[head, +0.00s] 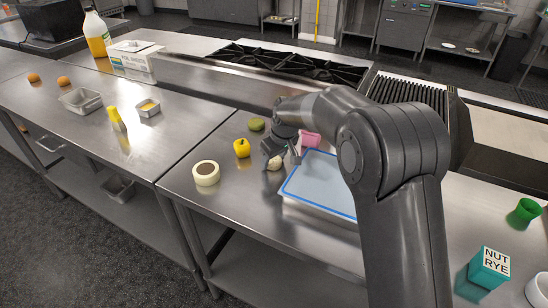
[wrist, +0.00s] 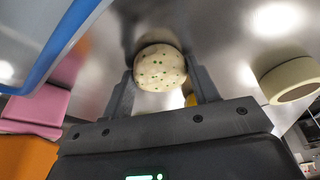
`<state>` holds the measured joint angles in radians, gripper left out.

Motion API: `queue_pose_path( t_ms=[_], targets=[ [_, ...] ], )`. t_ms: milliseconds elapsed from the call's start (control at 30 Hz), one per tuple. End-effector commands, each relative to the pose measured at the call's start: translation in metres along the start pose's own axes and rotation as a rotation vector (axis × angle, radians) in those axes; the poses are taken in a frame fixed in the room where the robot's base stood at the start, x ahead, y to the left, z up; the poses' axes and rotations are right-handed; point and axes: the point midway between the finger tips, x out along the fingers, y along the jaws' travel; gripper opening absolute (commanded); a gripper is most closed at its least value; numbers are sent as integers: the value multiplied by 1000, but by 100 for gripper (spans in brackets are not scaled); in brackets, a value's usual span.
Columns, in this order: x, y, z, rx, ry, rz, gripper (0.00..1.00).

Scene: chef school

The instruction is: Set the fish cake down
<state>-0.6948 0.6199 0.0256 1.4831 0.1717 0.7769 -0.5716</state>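The fish cake (wrist: 160,68) is a round, cream-coloured piece with green and dark specks. In the wrist view it sits between the two fingertips of my gripper (wrist: 161,76), which close against its sides. In the head view my gripper (head: 279,152) points down over the steel table, with the pale fish cake (head: 275,164) at its tips. It is low over the table top, left of the blue-edged board. Whether its underside touches the table is hard to tell.
A blue-rimmed board (head: 322,182) lies right of my gripper, with a pink block (head: 311,139) behind. A yellow fruit (head: 242,148), a green round item (head: 256,125) and a cream ring-shaped roll (head: 206,173) stand left. Bare steel (head: 235,195) shows in front.

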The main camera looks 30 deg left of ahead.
Motion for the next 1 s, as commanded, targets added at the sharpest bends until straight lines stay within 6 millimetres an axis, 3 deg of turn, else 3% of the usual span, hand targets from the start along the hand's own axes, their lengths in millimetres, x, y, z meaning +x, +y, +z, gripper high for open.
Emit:
queue_pose_path(
  t_ms=[233,567,667,1000],
  targets=[
    [0,0,0,0,0,0,75],
    [-6,0,-1,0,1,1,76],
    [-19,1,-1,1,2,1,76],
    [-90,1,-1,1,3,1,76]
  ],
)
